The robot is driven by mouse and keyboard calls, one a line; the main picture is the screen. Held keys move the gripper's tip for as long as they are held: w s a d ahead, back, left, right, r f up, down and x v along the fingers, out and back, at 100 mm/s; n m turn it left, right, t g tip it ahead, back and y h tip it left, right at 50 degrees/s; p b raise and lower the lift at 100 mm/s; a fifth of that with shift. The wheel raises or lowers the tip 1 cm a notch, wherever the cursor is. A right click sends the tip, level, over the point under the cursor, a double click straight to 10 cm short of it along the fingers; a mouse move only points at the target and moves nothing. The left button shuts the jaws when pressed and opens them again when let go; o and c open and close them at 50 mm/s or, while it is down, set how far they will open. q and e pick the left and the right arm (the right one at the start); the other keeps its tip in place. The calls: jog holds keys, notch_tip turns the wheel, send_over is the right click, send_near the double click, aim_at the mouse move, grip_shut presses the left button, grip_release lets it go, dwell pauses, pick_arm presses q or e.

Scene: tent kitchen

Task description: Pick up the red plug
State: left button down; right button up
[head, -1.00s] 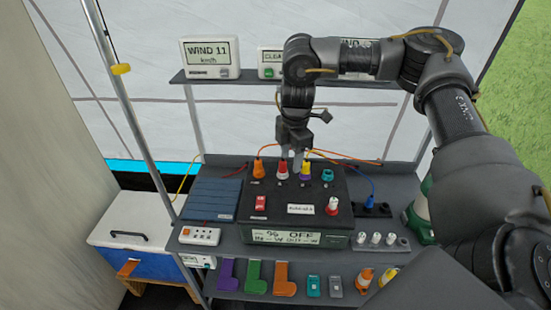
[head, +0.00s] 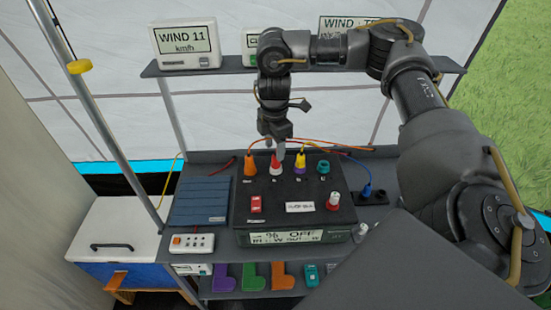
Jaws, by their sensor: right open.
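The red plug (head: 275,163) stands upright with a pale lower part in the back row on top of the black power box (head: 290,218). My right gripper (head: 279,150) points down from above, with its open fingers at the top of the red plug. The fingers partly overlap the plug in the picture, so I cannot tell whether they touch it. My left gripper is out of view.
An orange plug (head: 249,167) stands left of the red one; a yellow-purple plug (head: 299,162) and a teal socket (head: 323,167) are to its right. Orange cables run behind.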

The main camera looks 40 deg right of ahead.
aim_at(276, 161)
jog(key=shift+f, duration=0.2)
jog(key=f, duration=0.4)
jog(key=shift+d+f, duration=0.35)
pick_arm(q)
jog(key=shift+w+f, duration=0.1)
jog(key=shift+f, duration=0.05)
pick_arm(e)
jog(key=shift+a, duration=0.1)
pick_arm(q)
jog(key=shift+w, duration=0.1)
pick_arm(e)
jog(key=c, duration=1.1)
